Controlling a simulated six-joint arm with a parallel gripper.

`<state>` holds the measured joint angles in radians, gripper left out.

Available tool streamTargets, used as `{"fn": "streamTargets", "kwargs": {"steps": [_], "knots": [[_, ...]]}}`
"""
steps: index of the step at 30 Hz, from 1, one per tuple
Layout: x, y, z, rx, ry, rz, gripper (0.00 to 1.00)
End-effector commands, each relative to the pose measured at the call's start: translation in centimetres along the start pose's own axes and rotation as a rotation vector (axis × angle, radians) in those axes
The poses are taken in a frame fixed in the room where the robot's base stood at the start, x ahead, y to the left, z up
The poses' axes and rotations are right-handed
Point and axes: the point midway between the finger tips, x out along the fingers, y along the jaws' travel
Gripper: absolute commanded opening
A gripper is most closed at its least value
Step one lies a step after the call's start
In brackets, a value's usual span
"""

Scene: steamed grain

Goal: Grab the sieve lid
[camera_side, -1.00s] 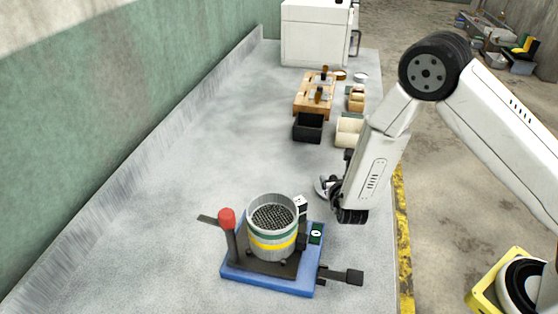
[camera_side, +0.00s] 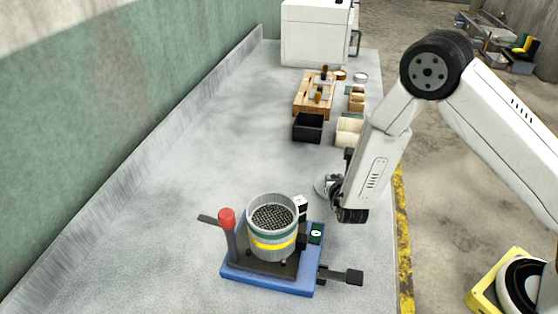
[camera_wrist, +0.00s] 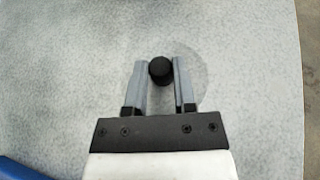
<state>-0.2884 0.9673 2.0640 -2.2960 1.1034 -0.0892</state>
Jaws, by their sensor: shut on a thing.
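The sieve lid is a pale, round disc (camera_wrist: 199,75) with a black knob (camera_wrist: 160,72). In the side view the lid (camera_side: 322,186) is partly hidden behind my gripper, near the right edge of the bench. My gripper (camera_wrist: 159,62) is shut on the lid's knob, with one grey finger on each side of it. I cannot tell whether the lid touches the bench. A grey sieve cylinder (camera_side: 273,238) with green and yellow bands stands open-topped to the left, showing dark mesh inside.
The sieve stands on a blue shaker base (camera_side: 266,283) with a red-topped post (camera_side: 227,222). Farther back are a black bin (camera_side: 308,128), a cream bin (camera_side: 349,132), a wooden rack (camera_side: 309,107) and a white oven (camera_side: 314,38). The bench's middle is clear.

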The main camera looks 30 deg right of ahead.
Motion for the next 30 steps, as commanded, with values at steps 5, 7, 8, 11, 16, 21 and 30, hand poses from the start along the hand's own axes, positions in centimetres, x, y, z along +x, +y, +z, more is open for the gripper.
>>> {"fn": "streamTargets", "kwargs": {"steps": [5, 7, 8, 11, 16, 21, 30], "knots": [[-0.3, 0.1, 0.9, 0.001, -0.002, 0.000, 0.00], [-0.5, 0.1, 1.4, 0.002, -0.002, 0.000, 0.00], [-0.7, 0.0, 1.7, 0.002, -0.002, 0.000, 0.00], [-1.1, 0.0, 2.7, 0.003, -0.003, 0.000, 0.00], [-1.9, 0.0, 4.6, 0.003, -0.003, 0.001, 0.00], [-2.6, 0.0, 6.4, 0.002, -0.002, 0.000, 0.00], [-3.6, 0.0, 8.7, 0.002, -0.001, 0.000, 0.00]]}}
